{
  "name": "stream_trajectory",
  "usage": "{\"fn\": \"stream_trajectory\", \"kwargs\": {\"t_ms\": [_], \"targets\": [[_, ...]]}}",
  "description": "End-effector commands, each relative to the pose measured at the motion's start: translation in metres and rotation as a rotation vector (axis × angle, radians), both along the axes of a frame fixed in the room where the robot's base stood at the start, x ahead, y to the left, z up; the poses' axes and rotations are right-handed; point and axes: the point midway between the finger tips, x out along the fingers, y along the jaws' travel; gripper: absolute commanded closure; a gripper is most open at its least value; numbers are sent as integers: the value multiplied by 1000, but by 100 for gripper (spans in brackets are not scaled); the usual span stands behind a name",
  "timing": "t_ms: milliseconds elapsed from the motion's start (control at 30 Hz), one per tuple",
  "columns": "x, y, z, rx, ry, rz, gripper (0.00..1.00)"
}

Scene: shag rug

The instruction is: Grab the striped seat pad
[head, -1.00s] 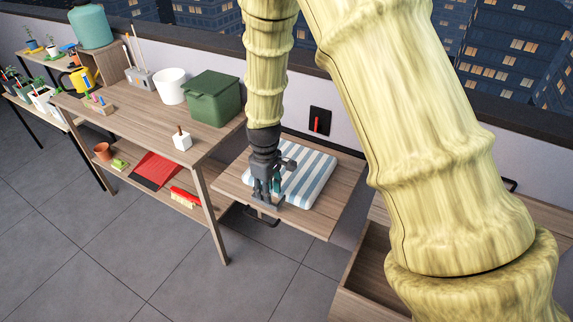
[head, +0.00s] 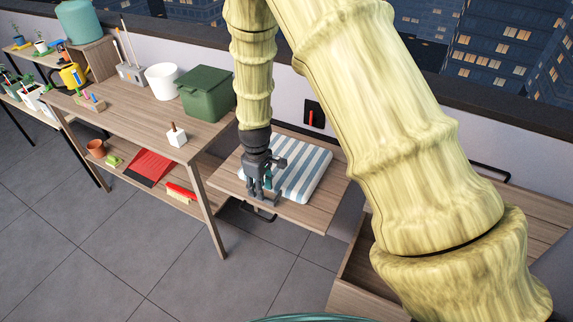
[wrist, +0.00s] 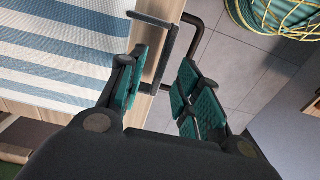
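The blue-and-white striped seat pad (head: 305,174) lies flat on a low wooden shelf-like top (head: 312,217) in the head view. My gripper (head: 262,194) points down at the pad's near left side, by the front edge of that top. In the wrist view the pad (wrist: 60,55) fills the upper left, outside my left finger. My gripper (wrist: 160,100) is open there, its teal-padded fingers apart. The wooden edge and a dark handle show beyond the gap, and no pad is between the fingers. My arm and gripper hide the pad's left side in the head view.
A wooden table (head: 120,112) at left holds a green bin (head: 207,95), a white pot (head: 161,82) and smaller items. An open drawer (head: 352,262) is at right. A teal basket with a hose (wrist: 272,15) stands on the tiled floor. A wall runs behind.

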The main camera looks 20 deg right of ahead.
Motion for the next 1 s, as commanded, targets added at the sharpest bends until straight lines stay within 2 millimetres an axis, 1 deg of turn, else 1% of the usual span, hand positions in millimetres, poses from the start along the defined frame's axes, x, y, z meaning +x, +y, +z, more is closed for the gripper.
{"fn": "stream_trajectory", "kwargs": {"t_ms": [233, 400, 600, 800, 867, 900, 1000], "targets": [[-4, 2, -23, 0, 4, 0, 66], [-3, 2, -39, 0, 2, 0, 66], [-3, 2, -45, -1, 1, 0, 66], [-3, 2, -46, -1, 1, 0, 66], [-3, 2, -46, -1, 1, 0, 77], [-3, 2, -45, -1, 1, 0, 84], [-3, 2, -45, -1, 1, 0, 100]]}}
